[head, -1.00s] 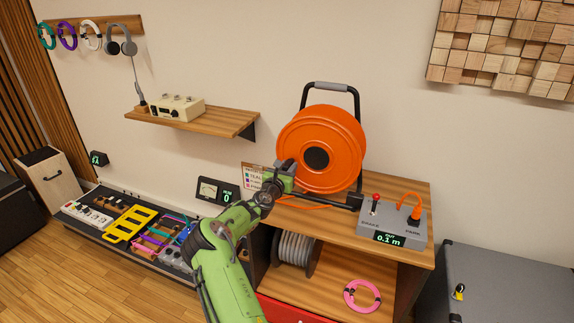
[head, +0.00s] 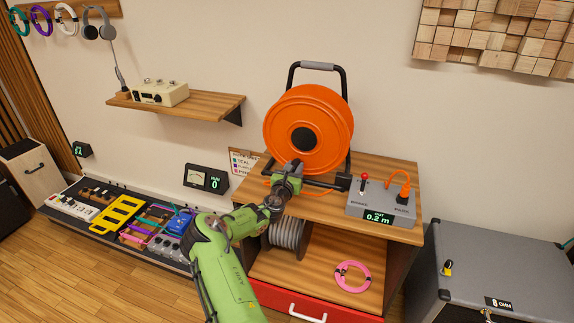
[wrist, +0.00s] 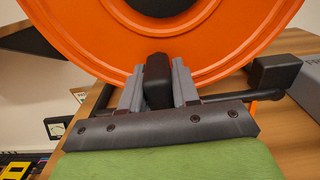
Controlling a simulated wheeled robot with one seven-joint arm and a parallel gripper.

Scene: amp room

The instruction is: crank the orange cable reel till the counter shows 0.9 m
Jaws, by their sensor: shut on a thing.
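The orange cable reel (head: 322,112) stands upright in a dark frame with a handle on top, on the wooden cabinet top. My gripper (head: 290,168) is at the lower front of the reel's face. In the wrist view my gripper (wrist: 158,88) is shut on a dark crank knob (wrist: 158,78), with one finger on each side. The reel also fills the top of the wrist view (wrist: 220,60). The counter (head: 379,218) on the grey box reads OUT 0.2 m. An orange cable (head: 399,183) is plugged into that box.
A red-tipped lever (head: 364,180) stands on the grey box, right of the reel. The cabinet (head: 390,160) holds a grey spool (head: 288,234) and a pink cable ring (head: 352,277) on its shelf. A wall shelf (head: 205,108) is at left. A pedal board (head: 70,230) lies lower left.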

